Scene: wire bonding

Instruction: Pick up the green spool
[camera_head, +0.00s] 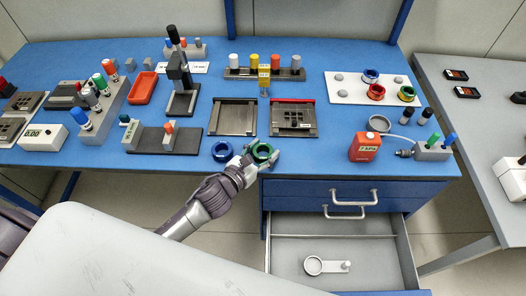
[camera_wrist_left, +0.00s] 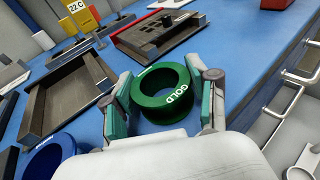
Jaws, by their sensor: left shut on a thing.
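The green spool (camera_head: 263,157) is near the front edge of the blue table in the head view. In the left wrist view the green spool (camera_wrist_left: 165,110) is a thick ring with the word GOLD on it. My left gripper (camera_head: 261,163) has its fingers on either side of the spool. In the left wrist view the teal pads of my left gripper (camera_wrist_left: 163,100) are shut on the spool. I cannot tell whether the spool is lifted off the table. My right gripper is not in view.
A blue spool (camera_head: 214,154) lies just left of the green one. Two metal trays (camera_head: 233,103) (camera_head: 292,134) sit behind them. An open drawer (camera_head: 383,250) holds a white part. A white board (camera_head: 350,95) bears several more spools.

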